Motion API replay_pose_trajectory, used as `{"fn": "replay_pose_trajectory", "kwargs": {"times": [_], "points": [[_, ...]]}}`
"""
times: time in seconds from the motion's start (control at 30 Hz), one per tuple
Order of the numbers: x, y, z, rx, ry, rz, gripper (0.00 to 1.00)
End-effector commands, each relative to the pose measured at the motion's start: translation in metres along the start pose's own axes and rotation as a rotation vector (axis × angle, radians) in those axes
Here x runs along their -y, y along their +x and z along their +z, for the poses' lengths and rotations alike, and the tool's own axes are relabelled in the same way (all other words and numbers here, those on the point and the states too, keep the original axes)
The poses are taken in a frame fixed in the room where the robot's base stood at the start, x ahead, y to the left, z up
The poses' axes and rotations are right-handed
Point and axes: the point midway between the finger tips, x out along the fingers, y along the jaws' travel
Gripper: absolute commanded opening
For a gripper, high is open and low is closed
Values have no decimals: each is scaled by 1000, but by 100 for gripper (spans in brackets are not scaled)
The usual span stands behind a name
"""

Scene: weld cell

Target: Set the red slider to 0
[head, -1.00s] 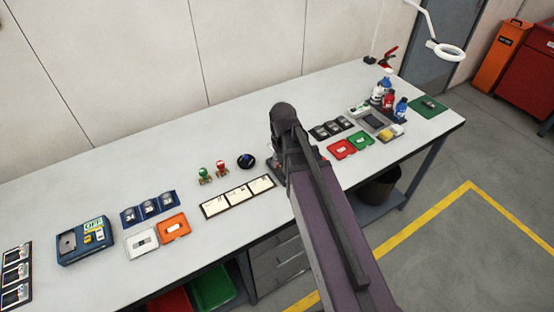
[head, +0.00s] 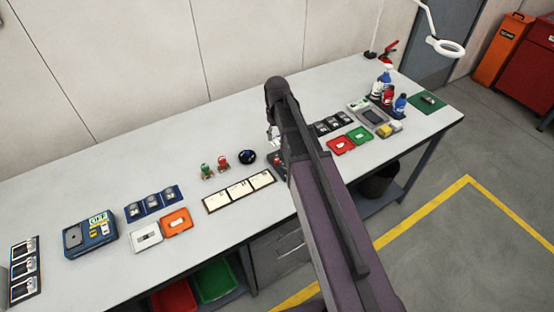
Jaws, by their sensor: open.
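My arm (head: 330,205) reaches over the bench from the bottom and covers much of its middle. A small light part of my gripper (head: 271,134) shows at the left side of the arm's far end, above the bench. The gripper is open, but its fingertips are mostly hidden behind the arm. A dark panel (head: 279,158) with a little red on it shows just below the gripper, partly covered by the arm. I cannot make out the red slider or its scale there, nor whether the gripper touches it.
A white three-part card (head: 239,191), a green-topped piece (head: 207,170), a red-topped piece (head: 223,163) and a dark round knob (head: 247,157) are left of the arm. Red (head: 341,145) and green (head: 358,134) trays and several bottles (head: 400,105) are right. The back left bench is clear.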

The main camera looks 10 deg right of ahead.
Motion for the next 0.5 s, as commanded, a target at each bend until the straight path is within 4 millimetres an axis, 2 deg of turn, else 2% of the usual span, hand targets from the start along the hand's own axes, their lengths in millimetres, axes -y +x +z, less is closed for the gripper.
{"fn": "replay_pose_trajectory", "kwargs": {"times": [0.5], "points": [[-1, 38, 0, 0, 1, 0, 60]]}}
